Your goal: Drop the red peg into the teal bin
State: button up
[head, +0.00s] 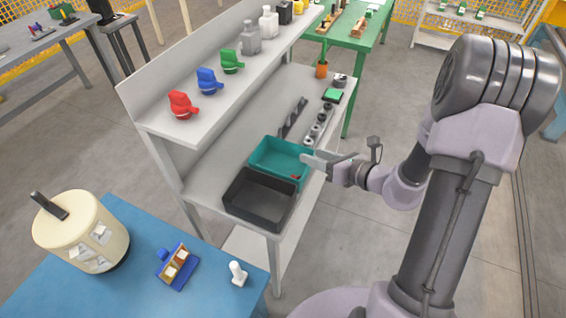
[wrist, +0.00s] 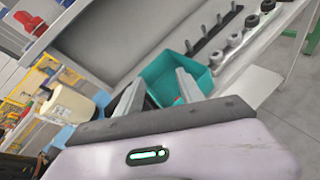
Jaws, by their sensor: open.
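The teal bin (head: 262,158) stands on the lower shelf of the grey workbench, and it also shows in the wrist view (wrist: 198,62). A small red piece, which looks like the red peg (head: 295,177), shows low inside the bin at its right side. It also shows in the wrist view (wrist: 178,101), partly hidden by a finger. My gripper (head: 312,160) is over the bin's right edge; its fingers are apart in the wrist view (wrist: 160,88). The red piece appears apart from the fingers.
A black bin (head: 236,208) stands against the teal bin's near side. A dark rack with upright pegs (head: 292,118) and several grey round parts (head: 316,130) lie beyond it. The upper shelf (head: 190,135) overhangs at left. Open floor (head: 350,245) lies right of the bench.

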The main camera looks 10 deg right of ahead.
jog(key=p+v, duration=0.1)
jog(key=v, duration=0.8)
jog(key=shift+s+r+p, duration=0.15)
jog(key=shift+s+p, duration=0.05)
jog(key=shift+p, duration=0.2)
jog(key=s+a+r+n+g+b, duration=0.1)
jog(key=s+a+r+n+g, duration=0.25)
jog(key=a+n, duration=0.3)
jog(key=s+a+r+n+g+h, duration=0.1)
jog(key=s+a+r+n+g, duration=0.15)
jog(key=s+a+n, duration=0.35)
jog(key=s+a+r+n+g+b, duration=0.1)
jog(key=s+a+r+n+g, duration=0.2)
jog(key=n, duration=0.5)
jog(key=s+d+r+n+t+h, duration=0.1)
jog(key=s+r+n+t+h, duration=0.2)
jog(key=r+n, duration=0.3)
jog(key=shift+s+n+h, duration=0.5)
jog(key=shift+n+h, duration=0.3)
jog(key=shift+n, duration=0.35)
